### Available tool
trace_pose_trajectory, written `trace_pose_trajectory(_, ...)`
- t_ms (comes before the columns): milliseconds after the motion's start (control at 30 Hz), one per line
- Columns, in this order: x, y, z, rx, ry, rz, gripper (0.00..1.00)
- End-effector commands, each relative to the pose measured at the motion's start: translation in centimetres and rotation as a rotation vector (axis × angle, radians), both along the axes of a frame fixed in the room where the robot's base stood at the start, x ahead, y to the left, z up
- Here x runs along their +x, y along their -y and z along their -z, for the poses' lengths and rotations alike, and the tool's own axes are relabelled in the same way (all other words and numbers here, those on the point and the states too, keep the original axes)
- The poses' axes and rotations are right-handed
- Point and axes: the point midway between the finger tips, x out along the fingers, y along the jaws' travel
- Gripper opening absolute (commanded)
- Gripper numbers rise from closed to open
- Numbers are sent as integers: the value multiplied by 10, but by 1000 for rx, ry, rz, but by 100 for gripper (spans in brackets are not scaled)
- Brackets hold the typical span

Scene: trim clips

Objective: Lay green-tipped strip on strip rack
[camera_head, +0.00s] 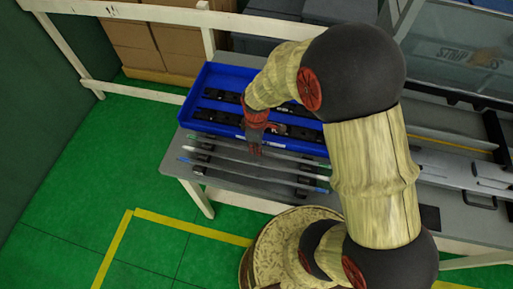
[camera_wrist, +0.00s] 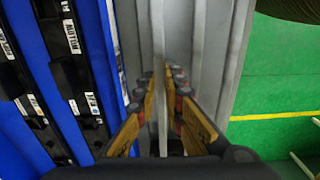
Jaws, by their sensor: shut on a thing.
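My gripper (camera_head: 255,151) reaches down at the front edge of the blue tray. It is shut on a thin grey strip, which runs between the fingers (camera_wrist: 163,84) in the wrist view (camera_wrist: 158,50). The held strip's tips are out of the wrist view, so I cannot make out their colour there. Several long thin strips lie side by side on the dark supports of the strip rack (camera_head: 199,170) in the head view. One front strip (camera_head: 250,176) has a blue tip at its right end. A green tip is too small to tell for sure.
The blue tray (camera_head: 197,99) holds several black labelled clips and lies directly behind the strips. My arm hides the table's middle. Grey parts and a clear box (camera_head: 465,55) stand on the right. A wooden rail and cardboard boxes (camera_head: 160,45) are behind. Green floor is open at left.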

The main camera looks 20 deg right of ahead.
Motion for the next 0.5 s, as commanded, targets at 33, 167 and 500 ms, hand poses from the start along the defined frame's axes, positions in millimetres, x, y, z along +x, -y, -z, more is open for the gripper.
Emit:
trace_pose_trajectory(33,1,0,2,0,1,0,0)
trace_pose_trajectory(167,1,0,1,0,1,0,0)
trace_pose_trajectory(500,0,0,4,0,0,0,17)
